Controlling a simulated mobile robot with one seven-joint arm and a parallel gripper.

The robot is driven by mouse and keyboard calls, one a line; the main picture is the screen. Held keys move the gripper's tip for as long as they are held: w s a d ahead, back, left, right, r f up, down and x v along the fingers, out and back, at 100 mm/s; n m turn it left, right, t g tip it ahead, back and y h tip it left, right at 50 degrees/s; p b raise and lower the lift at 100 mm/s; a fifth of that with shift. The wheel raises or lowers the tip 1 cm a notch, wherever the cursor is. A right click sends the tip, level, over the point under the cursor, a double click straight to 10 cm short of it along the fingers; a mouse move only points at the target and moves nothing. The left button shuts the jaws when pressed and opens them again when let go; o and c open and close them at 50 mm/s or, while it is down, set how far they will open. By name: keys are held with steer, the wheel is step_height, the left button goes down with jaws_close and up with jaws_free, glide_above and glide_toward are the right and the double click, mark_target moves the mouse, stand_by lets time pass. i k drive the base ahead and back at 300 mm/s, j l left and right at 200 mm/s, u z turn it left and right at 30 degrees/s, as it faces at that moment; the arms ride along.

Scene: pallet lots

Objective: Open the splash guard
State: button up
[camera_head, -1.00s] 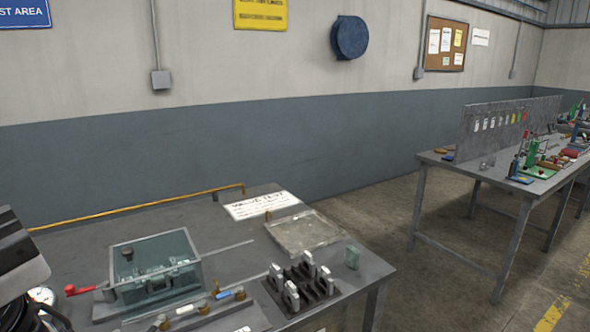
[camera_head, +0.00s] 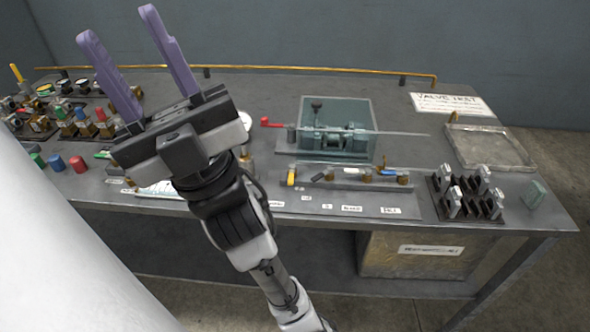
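The splash guard (camera_head: 352,113) is a clear, teal-tinted box in the middle of the bench. It stands around a valve fixture with a black knob, and a thin rod runs out to the right. Whether its front or top is closed is hard to tell. My gripper (camera_head: 118,30) is raised at the upper left, well left of the guard and nearer the camera. Its two purple fingers are spread apart with nothing between them. A red-handled lever (camera_head: 270,122) sits just left of the guard.
A strip of small fittings (camera_head: 350,176) lies in front of the guard. A black rack of metal parts (camera_head: 468,196) and a shallow clear tray (camera_head: 490,148) stand to the right. Several valves and gauges (camera_head: 75,120) crowd the left. A yellow pipe (camera_head: 300,70) runs along the back edge.

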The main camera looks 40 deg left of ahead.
mark_target(315, 104)
steer(key=k+j, duration=0.1)
steer(key=j, duration=0.4)
steer(key=k+j, duration=0.1)
steer(key=j, duration=0.45)
steer(key=j+z, duration=0.1)
steer(key=j, duration=0.4)
steer(key=i, duration=0.85)
